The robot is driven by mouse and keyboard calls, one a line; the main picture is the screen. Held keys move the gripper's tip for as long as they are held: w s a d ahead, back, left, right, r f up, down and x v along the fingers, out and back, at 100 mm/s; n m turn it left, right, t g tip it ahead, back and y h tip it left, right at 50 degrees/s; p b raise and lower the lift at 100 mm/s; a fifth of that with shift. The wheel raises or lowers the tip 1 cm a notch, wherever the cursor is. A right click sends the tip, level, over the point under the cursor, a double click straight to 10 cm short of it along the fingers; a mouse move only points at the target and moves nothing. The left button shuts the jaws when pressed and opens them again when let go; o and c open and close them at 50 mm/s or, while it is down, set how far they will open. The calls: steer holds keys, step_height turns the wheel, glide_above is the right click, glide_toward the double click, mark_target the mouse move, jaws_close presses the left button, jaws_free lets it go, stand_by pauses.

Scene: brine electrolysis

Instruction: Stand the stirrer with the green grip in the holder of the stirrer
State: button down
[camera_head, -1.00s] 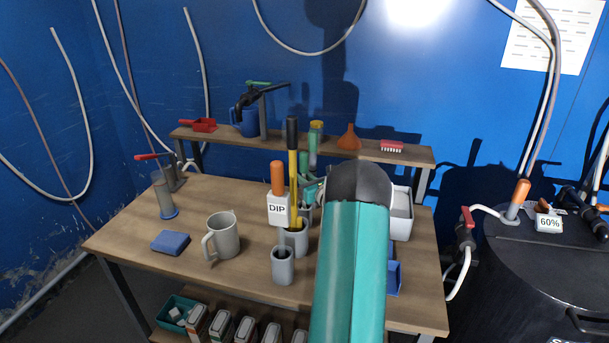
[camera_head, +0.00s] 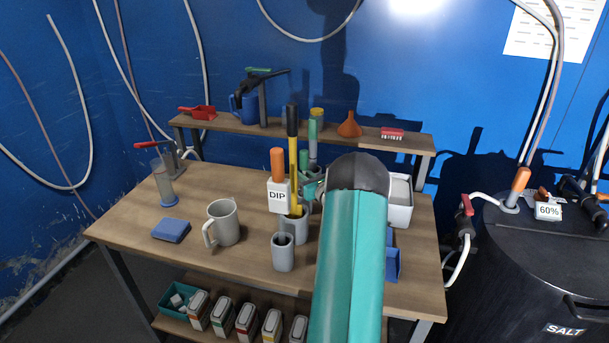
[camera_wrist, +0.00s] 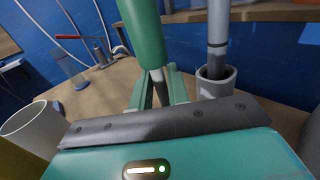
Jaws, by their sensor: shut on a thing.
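In the head view the green grip (camera_head: 304,160) stands up above my gripper (camera_head: 312,186), near the table's middle. The stirrer is roughly upright; its lower end is hidden. A grey cup-like holder (camera_wrist: 228,88) just right of the jaws in the wrist view has a grey rod standing in it. In the head view another green-topped tool (camera_head: 313,130) stands just behind. I cannot tell which holder is the stirrer's.
A grey holder (camera_head: 295,232) contains a yellow rod with a black grip (camera_head: 292,120). A white bin (camera_head: 401,208) is right.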

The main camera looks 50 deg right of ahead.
steer(key=c, duration=1.3)
jaws_free()
steer(key=shift+o, duration=0.2)
steer(key=v, duration=1.4)
